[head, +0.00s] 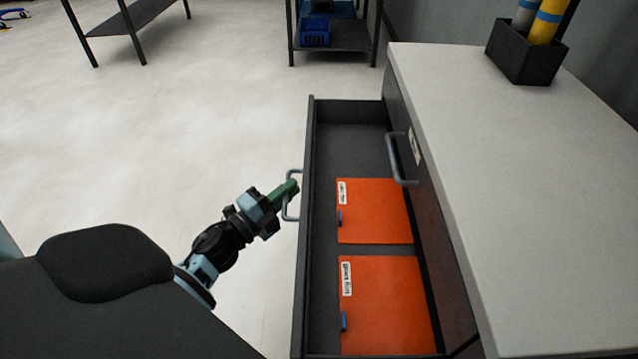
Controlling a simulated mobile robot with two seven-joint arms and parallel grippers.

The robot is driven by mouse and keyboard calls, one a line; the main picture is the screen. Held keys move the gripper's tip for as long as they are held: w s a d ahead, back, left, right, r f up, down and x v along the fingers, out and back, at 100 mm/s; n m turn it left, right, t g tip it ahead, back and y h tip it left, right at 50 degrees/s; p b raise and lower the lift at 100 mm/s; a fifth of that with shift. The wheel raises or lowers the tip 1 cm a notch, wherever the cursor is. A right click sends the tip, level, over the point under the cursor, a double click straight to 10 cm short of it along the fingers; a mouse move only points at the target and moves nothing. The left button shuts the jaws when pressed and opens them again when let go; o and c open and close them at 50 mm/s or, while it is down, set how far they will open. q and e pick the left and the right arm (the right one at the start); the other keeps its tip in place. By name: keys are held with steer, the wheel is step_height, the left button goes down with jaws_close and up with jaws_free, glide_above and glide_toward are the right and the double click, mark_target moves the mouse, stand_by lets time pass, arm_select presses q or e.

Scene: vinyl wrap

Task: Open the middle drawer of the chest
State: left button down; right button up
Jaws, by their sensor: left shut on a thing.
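The chest (520,190) stands at the right with a pale top and dark sides. One drawer (345,145) is pulled far out to the left, below a closed upper drawer whose handle (396,160) shows on the chest's front. Drawers below the open one are hidden, so its place in the stack cannot be fully seen. My left gripper (289,189), with green fingers, is shut on the grey bar handle (286,212) at the open drawer's front. My right gripper is not in view.
Two orange labelled cases, one farther (375,212) and one nearer (385,300), lie in the open drawer. A black holder (520,60) with rolls stands on the chest top. The floor (180,130) left of the drawer is clear. A shelf with a blue crate (316,32) stands behind.

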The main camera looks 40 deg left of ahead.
arm_select(q)
steer(key=shift+s+a, duration=0.7)
steer(key=shift+a, duration=0.3)
steer(key=shift+s+a, duration=0.65)
steer(key=shift+a, duration=0.35)
steer(key=c, duration=1.5)
jaws_free()
steer(key=v, duration=0.7)
steer(key=shift+s, duration=0.4)
